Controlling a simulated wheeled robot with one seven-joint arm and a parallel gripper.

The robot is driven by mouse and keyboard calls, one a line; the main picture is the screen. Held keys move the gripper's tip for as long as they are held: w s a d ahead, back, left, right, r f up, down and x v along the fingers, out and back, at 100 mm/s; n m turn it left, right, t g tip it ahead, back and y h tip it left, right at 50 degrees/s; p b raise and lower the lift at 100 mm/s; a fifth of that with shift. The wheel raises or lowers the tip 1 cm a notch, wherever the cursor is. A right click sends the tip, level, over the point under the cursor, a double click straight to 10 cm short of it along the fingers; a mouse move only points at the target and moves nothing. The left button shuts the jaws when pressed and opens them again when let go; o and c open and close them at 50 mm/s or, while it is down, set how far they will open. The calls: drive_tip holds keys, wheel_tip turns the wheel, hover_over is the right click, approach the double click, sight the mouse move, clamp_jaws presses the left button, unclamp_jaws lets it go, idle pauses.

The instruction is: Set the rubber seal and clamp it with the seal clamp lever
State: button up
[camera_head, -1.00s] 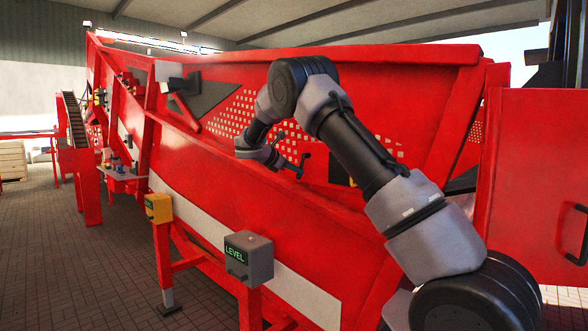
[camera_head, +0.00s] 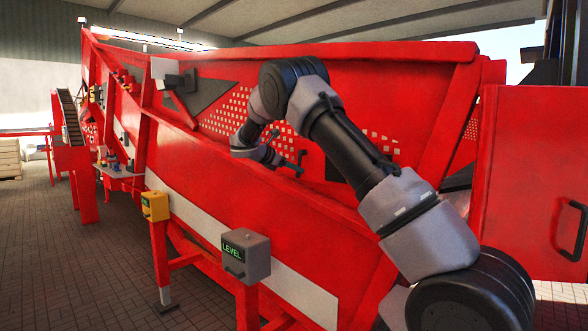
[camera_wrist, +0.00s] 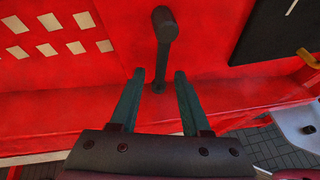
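A dark grey lever with a thick cylindrical knob (camera_wrist: 165,25) stands on the red machine wall in the wrist view; it may be the seal clamp lever. Its shaft runs down to a small foot just above a red ledge. My gripper (camera_wrist: 158,76) is open, its two greenish fingers pointing at the lever's lower end, one on each side in the picture. Nothing is seen held, and I cannot tell whether the fingers touch it. In the head view my gripper (camera_head: 285,165) is small against the red side wall. I cannot make out a rubber seal.
The long red machine (camera_head: 340,215) fills the head view. A grey LEVEL box (camera_head: 246,257) and a yellow box (camera_head: 155,206) stand in front of it. A small shelf (camera_head: 120,172) holds several items. Brick floor (camera_head: 60,260) is clear at left. A pale bracket (camera_wrist: 298,118) is at right in the wrist view.

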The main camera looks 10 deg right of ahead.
drive_tip(key=v, duration=1)
drive_tip(key=shift+a+r, duration=0.2)
drive_tip(key=shift+a, duration=0.1)
drive_tip(key=shift+s, duration=0.15)
